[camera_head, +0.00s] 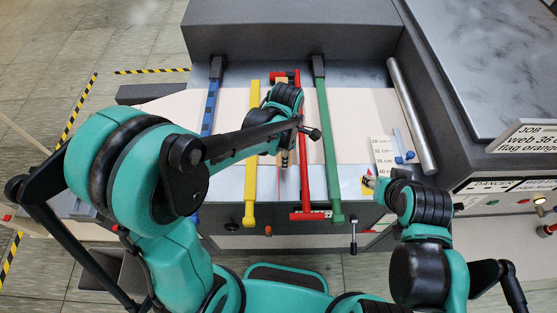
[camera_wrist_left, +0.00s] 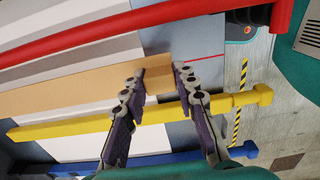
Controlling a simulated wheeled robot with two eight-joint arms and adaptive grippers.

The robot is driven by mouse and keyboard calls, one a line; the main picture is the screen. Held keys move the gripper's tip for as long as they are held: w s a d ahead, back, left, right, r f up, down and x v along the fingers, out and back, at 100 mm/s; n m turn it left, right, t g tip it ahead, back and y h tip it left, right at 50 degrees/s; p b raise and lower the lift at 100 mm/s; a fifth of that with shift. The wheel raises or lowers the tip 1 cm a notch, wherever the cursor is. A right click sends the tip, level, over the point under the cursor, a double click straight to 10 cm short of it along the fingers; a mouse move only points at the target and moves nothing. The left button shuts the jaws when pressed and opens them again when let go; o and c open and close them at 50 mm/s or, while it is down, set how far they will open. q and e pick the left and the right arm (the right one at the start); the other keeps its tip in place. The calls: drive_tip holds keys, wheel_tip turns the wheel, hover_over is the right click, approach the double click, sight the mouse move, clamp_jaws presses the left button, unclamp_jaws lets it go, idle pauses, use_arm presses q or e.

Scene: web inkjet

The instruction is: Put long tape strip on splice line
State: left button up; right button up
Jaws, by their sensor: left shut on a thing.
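A long tan tape strip (camera_wrist_left: 75,92) lies in my left gripper in the left wrist view. My left gripper (camera_wrist_left: 160,70) is shut on it, with a finger on each side and the strip stretching away to the left. In the head view my left gripper (camera_head: 284,160) is over the pale web between the yellow bar and the red bar; my arm hides most of the strip there. A thin red line (camera_wrist_left: 205,56), perhaps the splice line, runs past the fingertips. My right gripper (camera_head: 368,181) is by the front right of the table, its opening too small to tell.
A blue bar (camera_head: 210,105), yellow bar (camera_head: 250,195), red bar (camera_head: 306,185) and green bar (camera_head: 323,130) cross the table. A label card (camera_head: 383,150) with centimetre marks lies right, near a grey roller (camera_head: 411,115). A job sign (camera_head: 525,136) stands far right.

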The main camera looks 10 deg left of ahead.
sight(279, 161)
use_arm(q)
drive_tip(key=shift+w+a+f, duration=0.1)
drive_tip(key=shift+a+f, duration=0.45)
drive_tip(key=shift+a, duration=0.3)
wheel_tip(279, 161, down, 4)
drive_tip(key=shift+f+b, duration=0.1)
drive_tip(key=shift+b, duration=0.25)
drive_tip(key=shift+f, duration=0.15)
drive_tip(key=o, duration=0.9)
drive_tip(key=shift+o, duration=0.2)
